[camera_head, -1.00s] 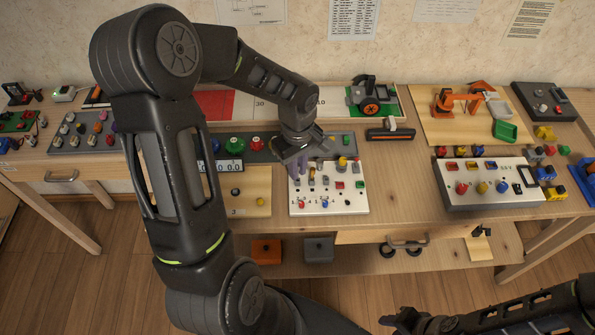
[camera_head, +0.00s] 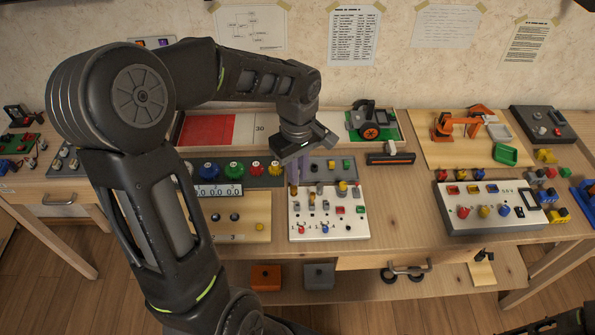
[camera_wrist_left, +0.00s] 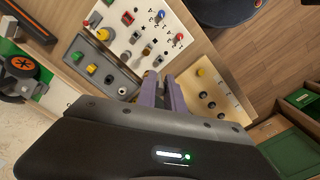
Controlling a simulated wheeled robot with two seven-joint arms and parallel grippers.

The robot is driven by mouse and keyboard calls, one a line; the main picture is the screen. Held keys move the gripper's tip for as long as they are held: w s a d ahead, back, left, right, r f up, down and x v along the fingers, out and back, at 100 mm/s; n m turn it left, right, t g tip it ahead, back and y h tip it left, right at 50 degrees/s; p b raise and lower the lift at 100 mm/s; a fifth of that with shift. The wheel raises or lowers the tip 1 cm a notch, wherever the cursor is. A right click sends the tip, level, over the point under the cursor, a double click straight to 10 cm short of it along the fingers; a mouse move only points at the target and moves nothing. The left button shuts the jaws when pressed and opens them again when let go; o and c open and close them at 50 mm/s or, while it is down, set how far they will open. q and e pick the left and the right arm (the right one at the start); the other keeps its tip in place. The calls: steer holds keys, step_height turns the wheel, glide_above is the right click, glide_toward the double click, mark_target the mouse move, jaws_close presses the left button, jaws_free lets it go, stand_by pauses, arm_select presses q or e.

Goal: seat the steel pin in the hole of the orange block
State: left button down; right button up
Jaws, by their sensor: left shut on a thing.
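My left gripper (camera_head: 299,170) hangs over the back edge of the white switch panel, its purple fingers pointing down. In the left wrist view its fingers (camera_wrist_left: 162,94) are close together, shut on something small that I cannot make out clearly. I cannot tell whether it is the steel pin; no pin shows plainly elsewhere. An orange block (camera_head: 266,277) sits on the low shelf under the table, well below and in front of the left gripper. A small dark spot shows on it. My right gripper is out of view.
A grey block (camera_head: 319,275) sits beside the orange one. The white switch panel (camera_head: 330,227), a wooden board with dark knobs (camera_head: 245,213) and a grey strip with coloured knobs (camera_head: 265,183) crowd the table. Bare tabletop (camera_head: 405,210) lies right of the panel.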

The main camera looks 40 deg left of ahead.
arm_select(q)
steer(key=w+d+m, duration=1)
steer(key=d+m, duration=0.2)
steer(key=m, duration=0.2)
steer(key=shift+w, duration=0.25)
steer(key=shift+d, duration=0.15)
